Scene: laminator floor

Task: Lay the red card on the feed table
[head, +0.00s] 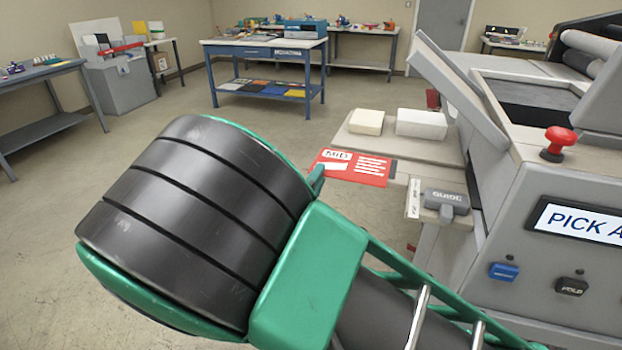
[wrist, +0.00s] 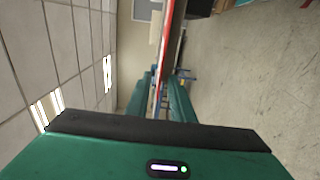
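In the wrist view the card (wrist: 167,35) is seen edge-on, a thin red strip running between my green fingers. My gripper (wrist: 160,98) is shut on the card's near end. In the head view only a green fingertip (head: 316,180) shows beside the card; my arm hides the rest. I cannot tell whether the card touches the table.
Two whitish blocks (head: 366,122) (head: 421,124) stand on the table behind the card. A grey guide handle (head: 446,201) sits at its front right. The laminator (head: 560,230), with a red knob (head: 558,143), is to the right. The floor on the left is open, with benches farther back.

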